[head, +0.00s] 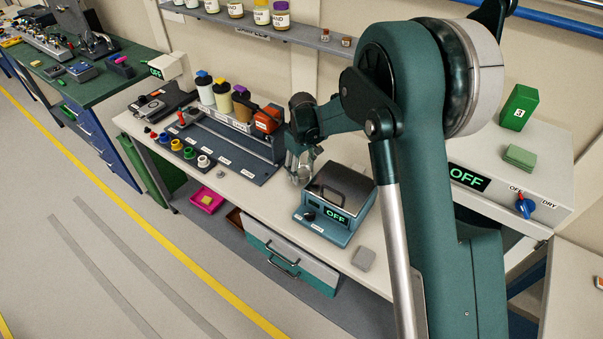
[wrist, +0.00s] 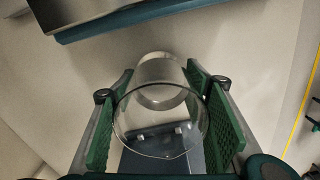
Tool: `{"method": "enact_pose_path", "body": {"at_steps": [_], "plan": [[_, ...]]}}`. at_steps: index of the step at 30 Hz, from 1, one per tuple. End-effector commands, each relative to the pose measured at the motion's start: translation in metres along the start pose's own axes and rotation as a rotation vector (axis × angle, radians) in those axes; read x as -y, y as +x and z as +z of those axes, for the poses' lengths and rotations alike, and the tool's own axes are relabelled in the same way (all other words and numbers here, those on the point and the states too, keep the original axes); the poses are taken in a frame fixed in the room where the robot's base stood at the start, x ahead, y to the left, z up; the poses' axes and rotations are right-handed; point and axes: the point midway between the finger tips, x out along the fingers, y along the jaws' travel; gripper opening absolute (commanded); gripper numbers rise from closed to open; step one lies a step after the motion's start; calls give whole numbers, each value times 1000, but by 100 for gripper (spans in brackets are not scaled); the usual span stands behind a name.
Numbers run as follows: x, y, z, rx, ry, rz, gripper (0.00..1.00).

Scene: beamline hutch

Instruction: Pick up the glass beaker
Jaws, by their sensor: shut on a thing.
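The clear glass beaker (wrist: 160,132) fills the middle of the wrist view, with its round open rim toward the camera. My gripper (wrist: 162,78) is shut on it, with one green ridged pad against each side of the glass.
A rack with bottles (head: 220,97) and colored knobs stands left. A grey block (head: 364,258) lies near the front edge. A shelf (head: 300,42) runs behind. A white dryer box (head: 545,165) stands right.

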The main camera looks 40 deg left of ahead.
Motion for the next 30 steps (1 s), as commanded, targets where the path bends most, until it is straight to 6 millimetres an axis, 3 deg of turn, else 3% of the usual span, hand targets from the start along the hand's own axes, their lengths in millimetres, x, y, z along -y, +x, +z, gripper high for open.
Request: {"method": "enact_pose_path", "body": {"at_steps": [30], "plan": [[1, -71, 0, 0, 0, 0, 29]]}}
